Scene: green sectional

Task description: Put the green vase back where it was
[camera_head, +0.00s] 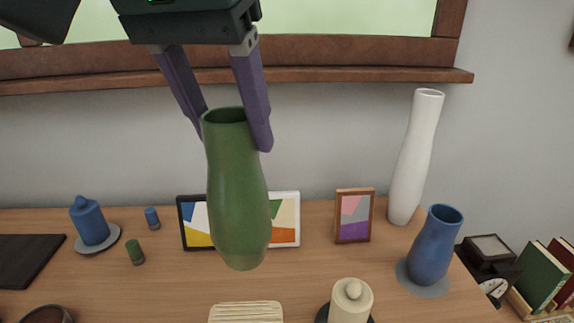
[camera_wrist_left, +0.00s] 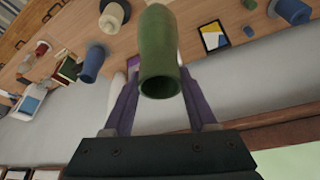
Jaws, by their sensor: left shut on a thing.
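The green vase (camera_head: 237,195) hangs upright in my left gripper (camera_head: 232,140), above the wooden tabletop (camera_head: 165,285). The purple fingers are shut on its neck, one on each side. In the head view the vase covers part of the colourful framed pictures behind it. In the left wrist view the green vase (camera_wrist_left: 158,45) sits between the fingers of my left gripper (camera_wrist_left: 158,90), with its open mouth towards the camera. My right gripper is not in view.
A blue vase (camera_head: 434,245) on a grey disc and a tall white vase (camera_head: 415,160) stand at the right. A small picture frame (camera_head: 354,215) is between. A blue candle (camera_head: 89,220) stands left; a cream candle (camera_head: 351,300) and striped block (camera_head: 245,312) are in front. The window sill (camera_head: 330,75) juts out above.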

